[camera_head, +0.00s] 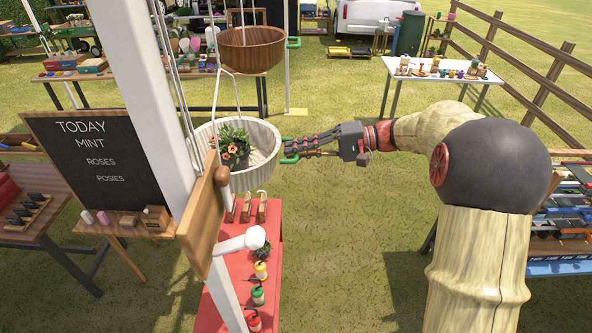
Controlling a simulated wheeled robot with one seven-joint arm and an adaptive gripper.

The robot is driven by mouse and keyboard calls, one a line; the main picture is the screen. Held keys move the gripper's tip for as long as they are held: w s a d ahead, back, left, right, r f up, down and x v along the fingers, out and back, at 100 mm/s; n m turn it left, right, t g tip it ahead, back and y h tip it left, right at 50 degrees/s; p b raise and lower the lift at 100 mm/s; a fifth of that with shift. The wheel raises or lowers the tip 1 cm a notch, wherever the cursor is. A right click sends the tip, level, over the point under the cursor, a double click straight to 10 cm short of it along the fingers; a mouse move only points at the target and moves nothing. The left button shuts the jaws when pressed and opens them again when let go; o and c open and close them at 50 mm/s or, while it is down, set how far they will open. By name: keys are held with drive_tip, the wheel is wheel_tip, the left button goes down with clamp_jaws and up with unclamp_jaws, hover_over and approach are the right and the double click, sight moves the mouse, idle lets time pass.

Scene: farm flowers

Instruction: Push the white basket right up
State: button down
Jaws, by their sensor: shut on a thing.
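The white basket (262,142) hangs from pale cords or rods beside the white post, in the middle left of the head view. It is ribbed, looks roughly level, and holds a dark pot with a green plant and orange flowers (234,146). My gripper (288,150) reaches in from the right and is shut at the basket's right rim, with its green fingertips against that edge. The exact contact is small and hard to make out.
A brown wooden basket (250,49) hangs above the white one. The white post (160,95) and a wooden board (203,220) stand close at left. Below is a red table (272,216) with bottles. A chalkboard (95,160) stands left. Open grass lies under my arm.

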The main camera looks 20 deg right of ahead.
wheel_tip(320, 180, up, 15)
drive_tip(key=p, duration=0.3)
drive_tip(key=shift+r, duration=0.15)
drive_tip(key=c, duration=2.4)
unclamp_jaws()
drive_tip(key=o, duration=0.5)
drive_tip(key=v, duration=1.2)
